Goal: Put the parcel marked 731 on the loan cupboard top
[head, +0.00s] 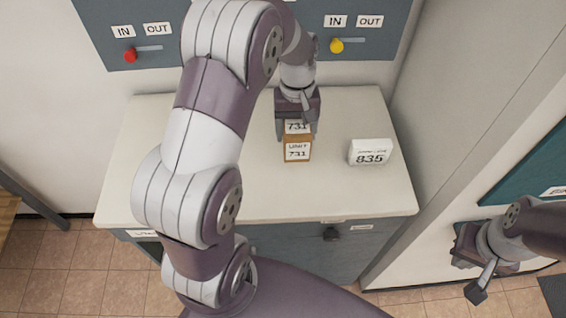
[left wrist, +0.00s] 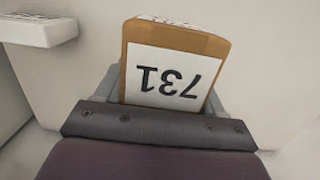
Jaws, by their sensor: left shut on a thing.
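The brown parcel marked 731 (head: 297,150) has white labels and is upright at the middle of a pale cupboard top (head: 200,195). I cannot tell whether it touches the top or hangs just above it. My left gripper (head: 297,128) is shut on the parcel from behind and above. The left wrist view shows the parcel (left wrist: 172,75) between the fingers, its 731 label upside down. My right gripper (head: 462,250) is low at the right, beside the cupboard and away from the parcel; its fingers are too unclear to judge.
A white parcel marked 835 (head: 370,153) stands on the top, right of parcel 731. A wall panel (head: 375,25) with IN and OUT labels, a red knob (head: 130,56) and a yellow knob (head: 337,46) is behind. The left part of the top is clear.

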